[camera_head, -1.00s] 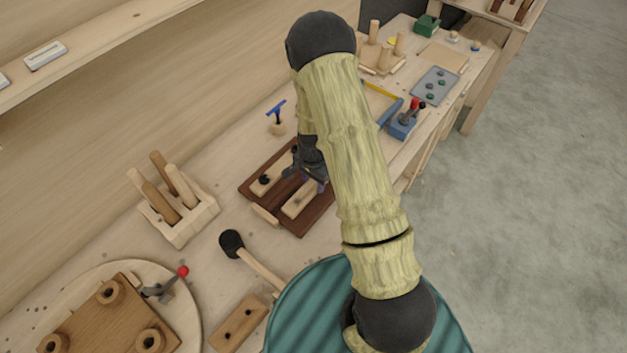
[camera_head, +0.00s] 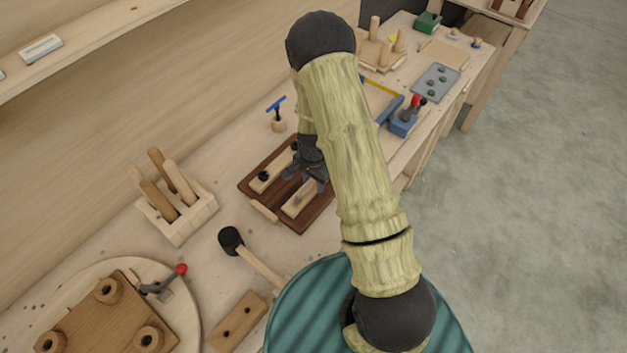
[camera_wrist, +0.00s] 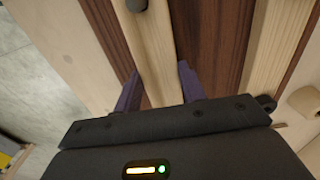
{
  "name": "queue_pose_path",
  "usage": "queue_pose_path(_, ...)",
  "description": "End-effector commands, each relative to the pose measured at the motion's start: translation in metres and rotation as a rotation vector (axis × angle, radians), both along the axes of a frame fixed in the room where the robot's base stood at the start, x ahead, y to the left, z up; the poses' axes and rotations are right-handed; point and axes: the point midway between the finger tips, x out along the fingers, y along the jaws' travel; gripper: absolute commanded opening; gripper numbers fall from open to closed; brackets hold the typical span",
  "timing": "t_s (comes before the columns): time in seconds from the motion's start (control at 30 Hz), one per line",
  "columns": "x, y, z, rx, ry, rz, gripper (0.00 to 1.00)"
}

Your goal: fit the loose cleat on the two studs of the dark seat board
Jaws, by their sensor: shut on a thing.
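The dark seat board (camera_head: 318,208) lies on the bench, partly hidden by my arm. My gripper (camera_head: 305,184) is over it, shut on a pale cleat (camera_head: 294,207). In the wrist view the purple fingers (camera_wrist: 158,82) stand on either side of the pale cleat (camera_wrist: 158,50), which runs lengthwise over the dark board (camera_wrist: 214,40). A dark round knob (camera_wrist: 137,5) shows at the cleat's far end. I cannot tell whether the cleat rests flat on the board or which studs are under it. A second pale strip (camera_head: 261,184) lies parallel on the board's left side.
A small pale block (camera_head: 265,211) sits at the board's near left edge. A blue clamp (camera_head: 405,122) is to the right. The teal ribbed surface (camera_head: 300,310) fills the lower middle.

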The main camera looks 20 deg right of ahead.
Motion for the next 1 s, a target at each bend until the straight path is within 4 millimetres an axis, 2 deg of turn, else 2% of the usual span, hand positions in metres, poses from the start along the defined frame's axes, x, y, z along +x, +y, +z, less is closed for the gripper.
queue_pose_path(0.3, 0.0, 0.0, -0.005, 0.0, 0.0, 0.0, 0.15)
queue_pose_path(0.33, 0.0, 0.0, -0.004, 0.0, 0.0, 0.0, 0.46)
queue_pose_path(0.43, 0.0, 0.0, -0.004, 0.0, 0.0, 0.0, 0.66)
queue_pose_path(0.77, 0.0, 0.0, -0.003, -0.001, -0.001, 0.0, 0.66)
queue_pose_path(1.0, 0.001, 0.0, 0.015, -0.001, -0.003, 0.001, 0.66)
